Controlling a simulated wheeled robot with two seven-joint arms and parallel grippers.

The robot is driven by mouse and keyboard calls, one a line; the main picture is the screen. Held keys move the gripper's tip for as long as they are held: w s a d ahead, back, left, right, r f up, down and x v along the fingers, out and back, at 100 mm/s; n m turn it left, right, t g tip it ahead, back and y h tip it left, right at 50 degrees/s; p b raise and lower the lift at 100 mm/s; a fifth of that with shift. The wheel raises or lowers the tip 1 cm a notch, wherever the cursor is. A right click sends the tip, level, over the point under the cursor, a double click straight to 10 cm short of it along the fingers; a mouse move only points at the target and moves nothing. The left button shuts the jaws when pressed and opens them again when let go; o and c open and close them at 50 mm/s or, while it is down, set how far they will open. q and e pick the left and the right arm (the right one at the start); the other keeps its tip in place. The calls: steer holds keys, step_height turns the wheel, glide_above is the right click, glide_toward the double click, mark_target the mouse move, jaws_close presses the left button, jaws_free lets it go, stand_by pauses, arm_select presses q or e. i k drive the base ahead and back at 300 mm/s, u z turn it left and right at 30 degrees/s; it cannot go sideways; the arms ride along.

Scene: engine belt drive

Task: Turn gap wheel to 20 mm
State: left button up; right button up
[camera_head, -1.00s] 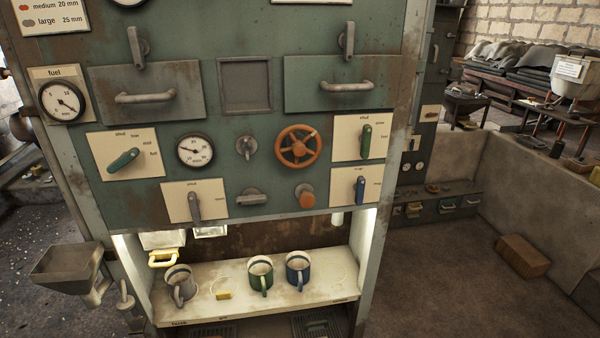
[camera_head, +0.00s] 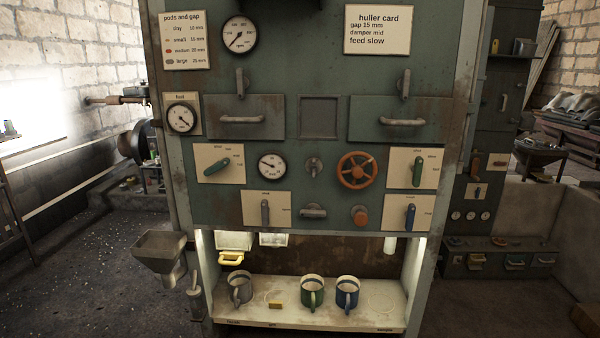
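An orange spoked handwheel (camera_head: 357,170) sits on the green machine panel, right of centre. A small round gauge (camera_head: 272,165) is to its left, with a grey valve knob (camera_head: 314,166) between them; its figures are too small to read. A card headed "pods and gap" (camera_head: 187,41) lists tiny 10 mm, small, medium 20 mm and large 25 mm. A "huller card" (camera_head: 377,30) reads gap 15 mm, damper mid, feed slow. Neither of my grippers shows in the view.
Lever plates (camera_head: 418,168) flank the wheel at right, and an orange knob (camera_head: 360,215) is below it. Cups, including a green mug (camera_head: 312,291) and a blue mug (camera_head: 347,292), stand on the lit shelf (camera_head: 290,317). A hopper (camera_head: 160,250) juts out at lower left.

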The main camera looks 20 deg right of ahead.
mark_target(358, 171)
steer(key=u, duration=0.75)
steer(key=i, duration=0.65)
steer(key=z, duration=1.2)
